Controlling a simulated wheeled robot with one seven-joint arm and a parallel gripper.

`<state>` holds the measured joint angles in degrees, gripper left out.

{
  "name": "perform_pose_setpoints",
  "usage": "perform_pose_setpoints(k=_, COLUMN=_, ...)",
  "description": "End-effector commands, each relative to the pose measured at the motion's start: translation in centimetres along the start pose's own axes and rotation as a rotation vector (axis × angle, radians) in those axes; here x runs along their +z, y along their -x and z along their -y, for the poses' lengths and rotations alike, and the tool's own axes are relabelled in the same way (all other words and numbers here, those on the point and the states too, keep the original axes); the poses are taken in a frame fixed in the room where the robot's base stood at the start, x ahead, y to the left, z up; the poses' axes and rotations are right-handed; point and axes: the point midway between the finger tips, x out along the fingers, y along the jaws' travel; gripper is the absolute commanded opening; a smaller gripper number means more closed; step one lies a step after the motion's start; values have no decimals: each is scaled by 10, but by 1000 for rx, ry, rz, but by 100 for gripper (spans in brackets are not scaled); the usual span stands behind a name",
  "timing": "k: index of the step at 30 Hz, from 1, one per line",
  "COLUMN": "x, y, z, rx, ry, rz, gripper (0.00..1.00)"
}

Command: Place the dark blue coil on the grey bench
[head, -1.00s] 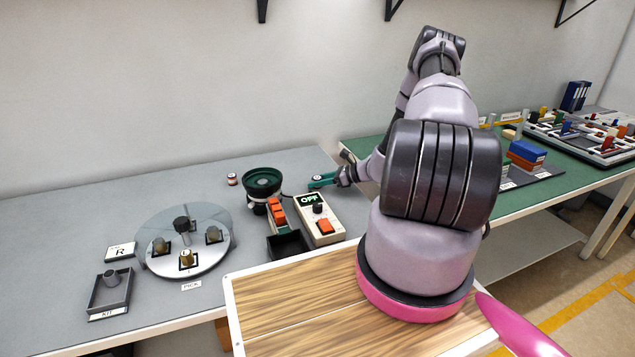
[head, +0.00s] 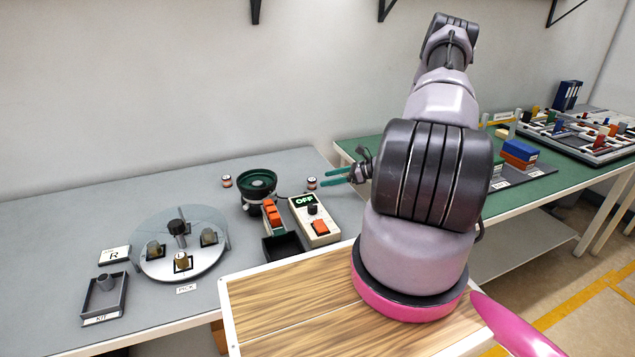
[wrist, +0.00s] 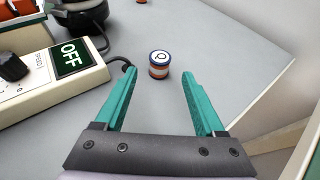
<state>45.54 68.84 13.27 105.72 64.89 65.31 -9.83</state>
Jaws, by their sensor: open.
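A small coil (wrist: 159,64) with a dark blue rim, a white marked top and an orange band stands upright on the grey bench (wrist: 225,45) in the wrist view. In the head view, this coil (head: 311,183) is on the grey bench (head: 70,220), right of the green bowl. My gripper (wrist: 157,78) is open, its teal fingers apart with their tips just short of the coil, and it holds nothing. In the head view, my gripper (head: 325,177) is just right of the coil.
A control box (head: 315,220) reading OFF and a green bowl feeder (head: 257,184) stand left of my gripper. A round disc (head: 155,268) with several parts and a kit tray (head: 122,300) are at left.

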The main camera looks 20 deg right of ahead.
Motion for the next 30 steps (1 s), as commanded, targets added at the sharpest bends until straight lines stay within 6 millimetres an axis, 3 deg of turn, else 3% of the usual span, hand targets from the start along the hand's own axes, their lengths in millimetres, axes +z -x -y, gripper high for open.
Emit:
perform_pose_setpoints(k=3, x=0, y=24, z=1, rx=-2, ry=1, rz=-1, gripper=71)
perform_pose_setpoints(k=7, x=0, y=40, z=0, rx=0, ry=0, rz=-1, gripper=71)
perform_pose_setpoints(k=14, x=1, y=49, z=0, rx=2, ry=1, rz=0, gripper=71)
perform_pose_setpoints(k=17, x=12, y=49, z=-1, rx=18, ry=30, rz=-11, gripper=71)
perform_pose_setpoints(k=20, x=42, y=51, z=-4, rx=65, ry=111, rz=-45, gripper=71)
perform_pose_setpoints(k=23, x=89, y=55, z=-15, rx=139, ry=241, rz=-100, gripper=71)
perform_pose_setpoints(k=30, x=202, y=71, z=-64, rx=315, ry=597, rz=-255, gripper=71)
